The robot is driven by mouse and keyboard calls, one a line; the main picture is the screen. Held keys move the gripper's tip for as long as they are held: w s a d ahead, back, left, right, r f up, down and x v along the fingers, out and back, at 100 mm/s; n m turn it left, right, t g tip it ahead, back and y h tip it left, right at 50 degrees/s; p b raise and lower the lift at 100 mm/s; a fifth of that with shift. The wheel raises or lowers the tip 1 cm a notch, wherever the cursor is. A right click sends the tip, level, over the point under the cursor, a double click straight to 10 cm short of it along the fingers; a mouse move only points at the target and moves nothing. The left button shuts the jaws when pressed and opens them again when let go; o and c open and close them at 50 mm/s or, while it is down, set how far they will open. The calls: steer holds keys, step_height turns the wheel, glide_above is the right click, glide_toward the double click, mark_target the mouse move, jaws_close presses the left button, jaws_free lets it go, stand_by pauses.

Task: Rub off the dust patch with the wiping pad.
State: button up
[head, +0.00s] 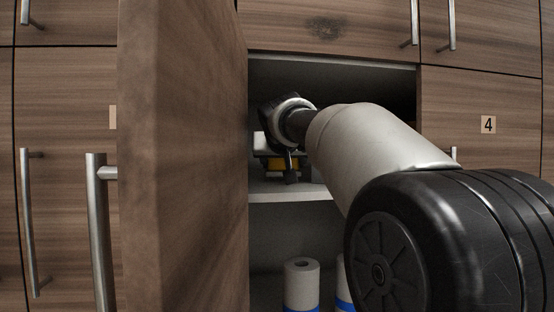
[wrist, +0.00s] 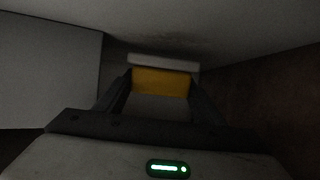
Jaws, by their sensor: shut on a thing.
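My gripper (head: 283,165) reaches into the open cabinet above its shelf. A pale strip (wrist: 163,61) lies along the pad's far side. A faint dark smudge, which looks like a dust patch (wrist: 175,40), shows on the pale surface just beyond the pad in the wrist view. I cannot tell whether the pad touches that surface. Another dark smudge (head: 325,28) is on the wooden front above the opening.
The cabinet's open wooden door (head: 185,150) stands close to the left of my arm. The shelf (head: 290,191) is below my gripper. White rolls with blue bands (head: 301,280) stand beneath it. The panel numbered 4 (head: 488,125) is at the right.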

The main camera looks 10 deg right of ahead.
steer(key=shift+d+f, duration=0.1)
steer(key=shift+d, duration=0.65)
steer(key=shift+s+f+b, duration=0.2)
steer(key=shift+s+b, duration=0.45)
steer(key=shift+s, duration=0.1)
steer(key=shift+s+b, duration=1.8)
steer(key=shift+s, duration=1.2)
step_height(320, 180, up, 6)
steer(key=p, duration=0.5)
step_height(320, 180, up, 3)
steer(key=p, duration=0.3)
